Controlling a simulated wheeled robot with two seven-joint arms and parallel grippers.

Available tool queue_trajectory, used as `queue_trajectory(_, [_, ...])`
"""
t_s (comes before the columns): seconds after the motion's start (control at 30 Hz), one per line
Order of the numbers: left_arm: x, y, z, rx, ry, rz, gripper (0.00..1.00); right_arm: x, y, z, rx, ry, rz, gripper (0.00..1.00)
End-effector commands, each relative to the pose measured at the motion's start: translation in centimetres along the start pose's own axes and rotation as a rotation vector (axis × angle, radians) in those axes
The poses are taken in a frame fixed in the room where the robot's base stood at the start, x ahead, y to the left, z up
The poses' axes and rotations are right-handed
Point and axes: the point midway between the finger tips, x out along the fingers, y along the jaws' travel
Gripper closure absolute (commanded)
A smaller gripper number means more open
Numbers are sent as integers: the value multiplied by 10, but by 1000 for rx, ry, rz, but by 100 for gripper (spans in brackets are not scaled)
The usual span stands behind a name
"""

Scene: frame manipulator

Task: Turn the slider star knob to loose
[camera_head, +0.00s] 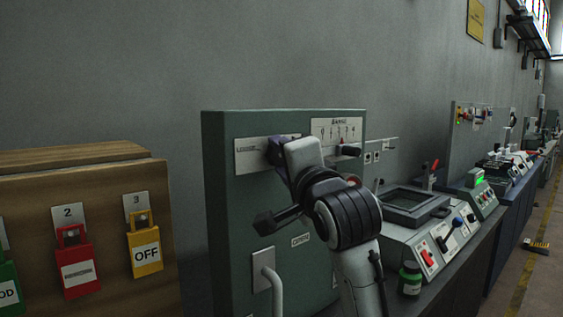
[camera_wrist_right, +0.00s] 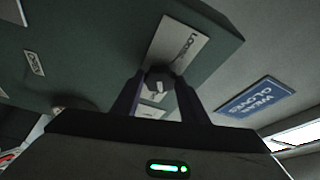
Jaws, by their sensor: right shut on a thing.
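The dark star knob (camera_wrist_right: 158,82) shows in the right wrist view, below a pale plate (camera_wrist_right: 178,40) lettered "LOOSE". A small light mark shows on the knob's face. My right gripper (camera_wrist_right: 157,94) is shut on the knob, with one finger on each side. In the head view my right gripper (camera_head: 276,151) is at the upper front of the green cabinet (camera_head: 228,200), in front of a pale label plate (camera_head: 255,145). There the gripper hides the knob. My left gripper is in neither view.
A scale plate (camera_head: 336,127) with a red-and-black pointer is right of the gripper. A pale door handle (camera_head: 270,280) is below. A wooden box (camera_head: 105,190) with colored padlock tags stands left. Bench equipment (camera_head: 430,240) crowds the right.

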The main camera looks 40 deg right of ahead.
Motion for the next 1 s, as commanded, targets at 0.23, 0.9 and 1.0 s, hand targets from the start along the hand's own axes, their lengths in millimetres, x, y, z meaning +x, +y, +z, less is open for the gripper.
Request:
queue_trajectory(0.23, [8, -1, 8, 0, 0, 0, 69, 0, 7, 0, -218, -1, -86, 83])
queue_trajectory(0.9, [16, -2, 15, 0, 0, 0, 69, 2, 11, -4, -812, -3, -328, 83])
queue_trajectory(1.0, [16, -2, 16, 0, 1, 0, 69, 2, 12, -4, -901, -4, -365, 83])
